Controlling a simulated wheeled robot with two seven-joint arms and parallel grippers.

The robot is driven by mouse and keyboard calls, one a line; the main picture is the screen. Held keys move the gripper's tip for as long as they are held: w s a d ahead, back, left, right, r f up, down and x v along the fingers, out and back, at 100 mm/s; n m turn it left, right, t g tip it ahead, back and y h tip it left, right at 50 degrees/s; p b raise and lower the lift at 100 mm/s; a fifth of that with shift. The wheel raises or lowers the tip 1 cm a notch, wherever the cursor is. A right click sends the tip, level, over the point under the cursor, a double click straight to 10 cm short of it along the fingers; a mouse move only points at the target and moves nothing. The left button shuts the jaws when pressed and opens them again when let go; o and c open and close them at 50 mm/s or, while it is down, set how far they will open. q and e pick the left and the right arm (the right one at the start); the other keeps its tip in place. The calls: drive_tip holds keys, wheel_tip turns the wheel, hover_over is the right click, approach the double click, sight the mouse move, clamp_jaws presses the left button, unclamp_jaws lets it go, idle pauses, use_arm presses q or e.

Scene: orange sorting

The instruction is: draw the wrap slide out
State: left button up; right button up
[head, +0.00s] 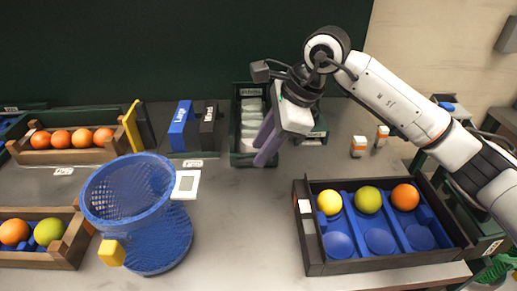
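A narrow dark green slide (234,148) with pale wrapped pieces and a small label at its back stands at the back middle of the counter; I take it to be the wrap slide. My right gripper (258,154) hangs over its right side, with purple fingers pointing down and to the left. The fingers show apart, with nothing seen between them. They cover part of the slide's right edge and front; I cannot tell whether they touch it. My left gripper is not in view.
A blue mesh basket (128,196) stands at the left, near fruit crates (76,152). A dark crate (310,240) with a blue insert and three fruits is at the right. Blue and black upright holders (181,128) stand left of the slide. The counter before the slide is clear.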

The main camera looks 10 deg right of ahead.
drive_tip(key=shift+x, duration=1.1)
drive_tip(key=c, duration=0.7)
clamp_jaws()
